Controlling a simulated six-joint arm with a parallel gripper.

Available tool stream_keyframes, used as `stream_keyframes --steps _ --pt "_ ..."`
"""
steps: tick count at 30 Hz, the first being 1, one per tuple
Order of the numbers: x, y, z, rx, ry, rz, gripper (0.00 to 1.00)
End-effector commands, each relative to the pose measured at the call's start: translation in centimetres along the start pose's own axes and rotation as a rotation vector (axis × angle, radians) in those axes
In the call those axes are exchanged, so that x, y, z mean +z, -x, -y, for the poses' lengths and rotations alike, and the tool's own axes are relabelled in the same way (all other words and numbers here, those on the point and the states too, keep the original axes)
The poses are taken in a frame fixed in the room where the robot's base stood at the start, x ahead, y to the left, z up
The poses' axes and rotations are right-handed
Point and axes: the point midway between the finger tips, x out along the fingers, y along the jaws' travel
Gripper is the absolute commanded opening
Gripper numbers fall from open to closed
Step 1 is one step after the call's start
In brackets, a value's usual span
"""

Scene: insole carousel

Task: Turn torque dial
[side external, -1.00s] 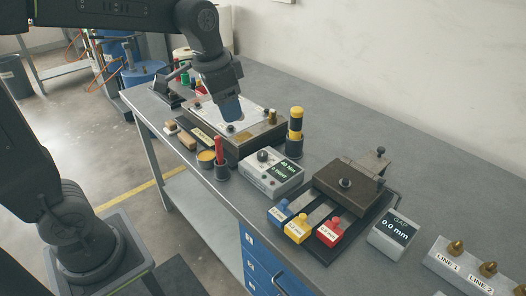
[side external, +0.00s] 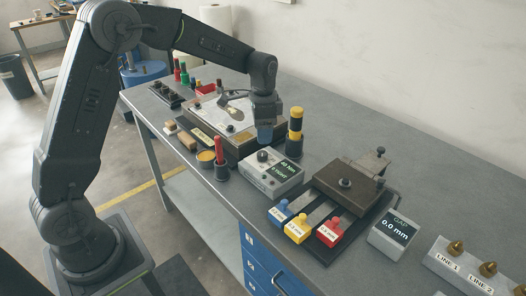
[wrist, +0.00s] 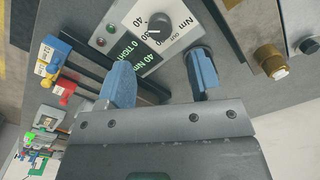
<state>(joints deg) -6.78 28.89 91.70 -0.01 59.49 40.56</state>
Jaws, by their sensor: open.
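The torque dial (side external: 263,156) is a dark round knob on top of a light grey box (side external: 257,179) with a dark display showing a 40 Nm reading. In the wrist view the dial (wrist: 160,26) has a white pointer line and a printed scale around it. My gripper (side external: 265,138) points down just above and behind the dial. In the wrist view my gripper (wrist: 162,80) is open, with blue fingertips apart and nothing between them. The dial lies ahead of the fingertips, near the top of the picture, and I see no contact.
A yellow-and-black cylinder (side external: 295,124) stands close behind the box. A brown fixture (side external: 350,185) with blue, yellow and red tagged blocks is at right. A gap display (side external: 393,236) stands beyond it.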

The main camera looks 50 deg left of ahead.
Motion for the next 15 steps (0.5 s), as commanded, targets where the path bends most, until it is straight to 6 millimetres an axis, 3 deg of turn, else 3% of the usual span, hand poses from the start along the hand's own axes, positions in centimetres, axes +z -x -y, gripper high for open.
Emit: stream_keyframes --steps 6,15 --pt "0.0 -4.4 0.0 0.002 0.0 0.002 0.59" --pt "0.0 -7.3 0.0 0.0 0.001 0.0 0.59"
